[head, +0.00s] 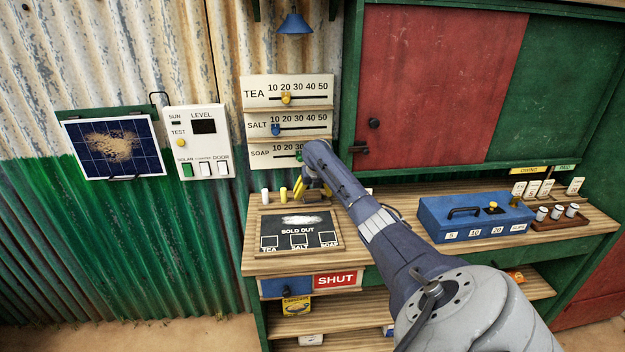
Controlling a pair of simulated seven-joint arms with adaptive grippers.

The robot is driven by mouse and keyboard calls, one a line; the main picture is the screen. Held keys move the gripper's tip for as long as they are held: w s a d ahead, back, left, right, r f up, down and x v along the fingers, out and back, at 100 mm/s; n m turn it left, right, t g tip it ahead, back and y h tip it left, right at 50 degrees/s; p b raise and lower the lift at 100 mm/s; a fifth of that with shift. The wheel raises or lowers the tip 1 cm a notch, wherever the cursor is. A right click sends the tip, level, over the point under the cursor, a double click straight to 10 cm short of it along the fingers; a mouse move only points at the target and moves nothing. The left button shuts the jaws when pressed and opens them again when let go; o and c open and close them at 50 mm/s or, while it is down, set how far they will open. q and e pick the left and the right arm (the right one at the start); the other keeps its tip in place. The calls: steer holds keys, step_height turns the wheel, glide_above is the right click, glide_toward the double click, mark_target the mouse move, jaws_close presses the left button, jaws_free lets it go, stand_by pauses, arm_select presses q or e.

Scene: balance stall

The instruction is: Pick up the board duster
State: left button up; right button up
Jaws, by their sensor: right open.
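A small brown block that looks like the board duster (314,197) lies at the back edge of the chalkboard (333,243), on the wooden counter. My right gripper (309,189) is just above it, pointing down, with its jaws open. Yellow finger parts show at its left side. The gripper and forearm hide part of the block, and I cannot tell whether the fingers touch it. My left gripper is out of view.
Slider boards (288,123) hang close behind. A blue cash box (470,218) and a tray of small jars (560,217) stand to the right. A SHUT sign (337,280) is below.

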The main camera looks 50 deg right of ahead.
steer(key=shift+w+f, duration=0.15)
steer(key=shift+f, duration=0.25)
steer(key=c, duration=1.4)
steer(key=shift+o, duration=0.2)
steer(key=shift+d+r, duration=0.1)
steer(key=shift+r, duration=1.7)
steer(key=s+a, duration=0.3)
steer(key=s, duration=0.1)
steer(key=s+a, duration=0.4)
steer(key=s, duration=0.1)
steer(key=s+a, duration=0.4)
steer(key=s, duration=0.1)
steer(key=shift+a, duration=0.2)
